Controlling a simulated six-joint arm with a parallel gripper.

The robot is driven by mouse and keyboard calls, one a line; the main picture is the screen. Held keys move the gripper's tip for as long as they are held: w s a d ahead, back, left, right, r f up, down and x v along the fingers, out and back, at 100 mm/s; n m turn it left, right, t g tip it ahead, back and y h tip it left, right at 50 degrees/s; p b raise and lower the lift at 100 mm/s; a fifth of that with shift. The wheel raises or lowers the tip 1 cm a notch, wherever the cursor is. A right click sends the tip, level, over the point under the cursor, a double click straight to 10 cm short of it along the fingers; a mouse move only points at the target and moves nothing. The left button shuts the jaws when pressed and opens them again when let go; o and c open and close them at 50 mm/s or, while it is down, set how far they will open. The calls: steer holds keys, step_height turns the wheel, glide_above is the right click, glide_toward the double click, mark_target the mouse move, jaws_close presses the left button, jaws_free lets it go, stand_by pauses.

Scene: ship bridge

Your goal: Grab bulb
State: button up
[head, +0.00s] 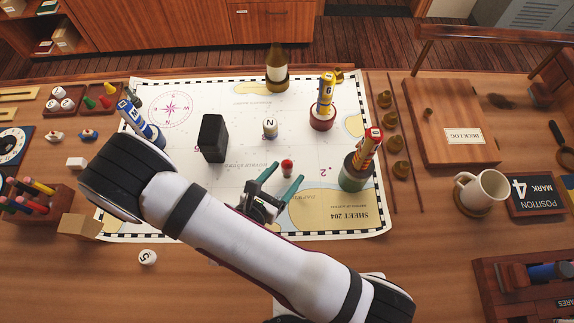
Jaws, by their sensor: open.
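A small piece with a round red top and a pale lower part (287,167) stands on the chart. It looks like the bulb, though it is too small to be sure. My gripper (285,173) has its two teal fingers spread apart, one on each side of the red piece in the picture. The fingers do not appear to touch it. I cannot tell how high the fingertips are above the chart. My arm reaches in from the lower right and bends back to the gripper.
The chart (230,185) also bears a black box (213,138), a white cylinder marked N (270,129), a bottle (277,70), and coloured flares in holders (323,118). A mug (481,190) and wooden box (450,110) stand right. Pens (32,190) stand left.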

mark_target(294, 161)
steer(key=x, duration=0.6)
steer(key=shift+w+a+f, duration=0.2)
steer(key=shift+w, duration=0.15)
jaws_close()
